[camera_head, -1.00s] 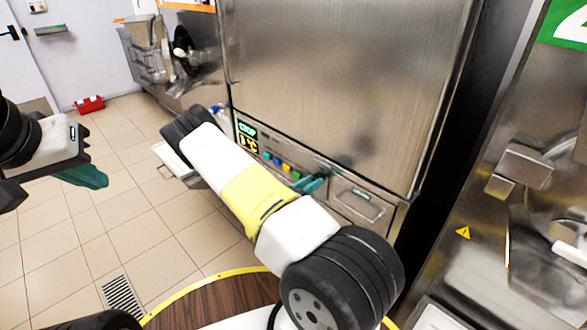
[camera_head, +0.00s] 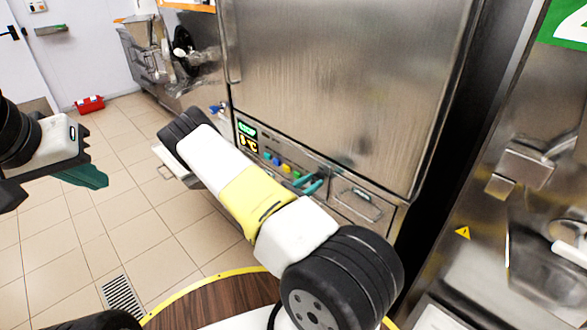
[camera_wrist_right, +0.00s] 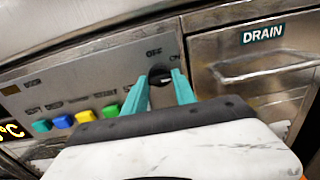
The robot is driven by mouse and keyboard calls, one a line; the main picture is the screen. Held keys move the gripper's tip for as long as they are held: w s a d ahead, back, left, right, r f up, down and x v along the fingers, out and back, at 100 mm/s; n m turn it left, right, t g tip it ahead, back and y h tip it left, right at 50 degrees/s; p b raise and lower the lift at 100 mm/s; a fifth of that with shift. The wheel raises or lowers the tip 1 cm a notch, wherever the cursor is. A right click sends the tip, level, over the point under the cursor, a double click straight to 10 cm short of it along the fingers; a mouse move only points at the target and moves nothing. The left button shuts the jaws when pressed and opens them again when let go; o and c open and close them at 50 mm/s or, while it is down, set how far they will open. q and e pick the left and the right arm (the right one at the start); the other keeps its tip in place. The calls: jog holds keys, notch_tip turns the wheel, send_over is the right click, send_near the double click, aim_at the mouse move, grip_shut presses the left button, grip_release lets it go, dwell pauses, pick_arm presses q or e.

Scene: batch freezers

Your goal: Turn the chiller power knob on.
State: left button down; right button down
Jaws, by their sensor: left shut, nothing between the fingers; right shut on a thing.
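The chiller power knob (camera_wrist_right: 159,76) is a small black dial below an "OFF" label on the chiller's control panel (camera_wrist_right: 95,77). In the right wrist view my right gripper (camera_wrist_right: 160,88) has its two teal fingers on either side of the knob, shut on it. In the head view the teal fingertips of the right gripper (camera_head: 312,183) are at the panel, partly behind my arm, and the knob itself is hidden. My left gripper (camera_head: 88,178) is shut and empty over the floor at the left.
Blue, yellow and green buttons (camera_wrist_right: 84,117) sit left of the knob. A drawer marked "DRAIN" with a handle (camera_wrist_right: 262,75) is to its right. A red box (camera_head: 90,104) lies on the open tiled floor.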

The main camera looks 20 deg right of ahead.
jog(key=shift+f, duration=0.1)
jog(key=c, duration=1)
grip_release()
jog(key=v, duration=0.7)
jog(key=shift+s+a, duration=0.15)
jog(key=shift+a, duration=0.2)
